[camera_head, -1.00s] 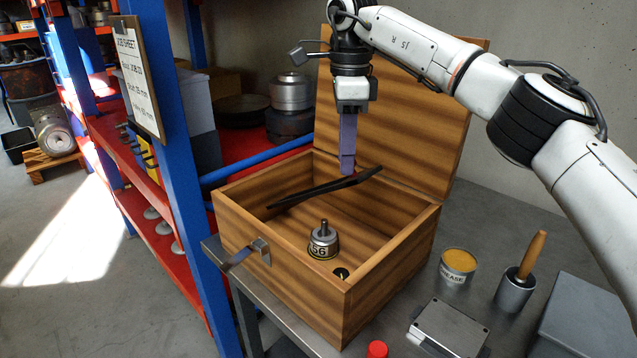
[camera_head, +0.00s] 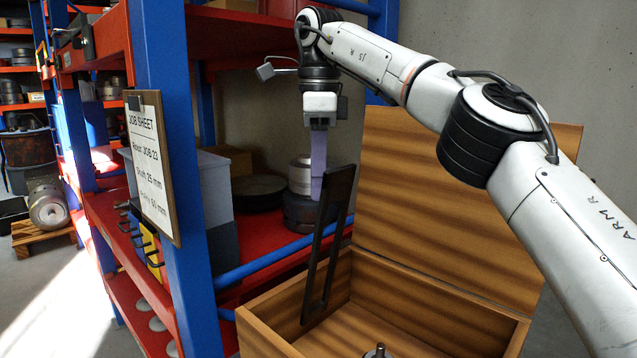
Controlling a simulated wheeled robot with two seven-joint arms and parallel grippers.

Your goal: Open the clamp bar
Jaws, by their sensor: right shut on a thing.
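The clamp bar (camera_head: 313,268) is a dark, slotted flat frame. It stands steeply raised at the left side of the open wooden box (camera_head: 440,298), its lower end inside the box and its upper end above the rim. My right gripper (camera_head: 317,192) points down with its purple-grey fingers against the upper part of the bar's left side; it is shut on the bar. The exact contact is partly hidden between fingers and bar. The top of a metal spindle (camera_head: 378,351) shows at the bottom edge inside the box. My left gripper is out of view.
The box lid (camera_head: 460,200) stands open at the back. A blue and red shelf rack (camera_head: 170,90) is close on the left, with a job sheet clipboard (camera_head: 152,165) on its post. Metal discs (camera_head: 300,205) sit on a shelf just behind my gripper.

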